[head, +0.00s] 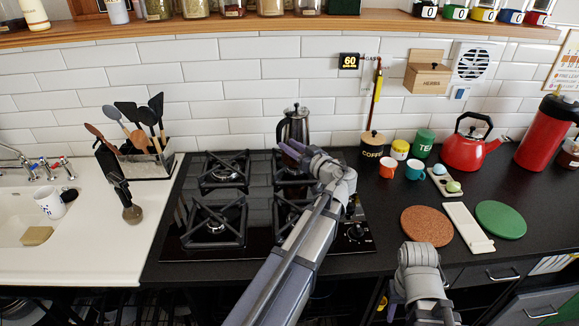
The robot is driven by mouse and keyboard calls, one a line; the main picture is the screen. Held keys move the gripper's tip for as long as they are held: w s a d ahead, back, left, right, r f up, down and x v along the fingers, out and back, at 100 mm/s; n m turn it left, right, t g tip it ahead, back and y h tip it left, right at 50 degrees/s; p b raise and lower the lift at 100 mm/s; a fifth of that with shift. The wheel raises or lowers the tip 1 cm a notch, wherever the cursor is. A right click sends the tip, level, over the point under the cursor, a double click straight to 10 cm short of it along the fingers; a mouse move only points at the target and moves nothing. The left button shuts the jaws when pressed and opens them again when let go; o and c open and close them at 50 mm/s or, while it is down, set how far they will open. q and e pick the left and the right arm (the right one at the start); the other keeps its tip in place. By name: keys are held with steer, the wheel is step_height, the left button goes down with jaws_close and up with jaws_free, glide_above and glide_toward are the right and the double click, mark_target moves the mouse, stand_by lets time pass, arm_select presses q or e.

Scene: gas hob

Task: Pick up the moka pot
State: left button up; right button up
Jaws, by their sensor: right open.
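The moka pot (294,126), silver with a dark lid and handle, stands upright at the back of the gas hob (263,215), by the rear right burner. My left gripper (288,151) reaches over the hob and overlaps the pot's lower part, hiding its base. I cannot tell whether its fingers touch the pot or whether they are open or shut. My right gripper (418,258) is open, low in front of the counter's front edge, well away from the pot.
Coffee and tea canisters (373,146), small cups, a red kettle (468,145) and a red container (545,135) stand to the right. Round mats (427,225) lie in front of them. A utensil holder (147,160) stands left of the hob. A shelf (270,24) runs above.

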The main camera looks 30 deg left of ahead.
arm_select(q)
steer(key=x, duration=0.8)
steer(key=shift+a+r, duration=0.3)
steer(key=shift+s, duration=0.1)
steer(key=shift+c, duration=0.2)
jaws_close()
stand_by(1.2)
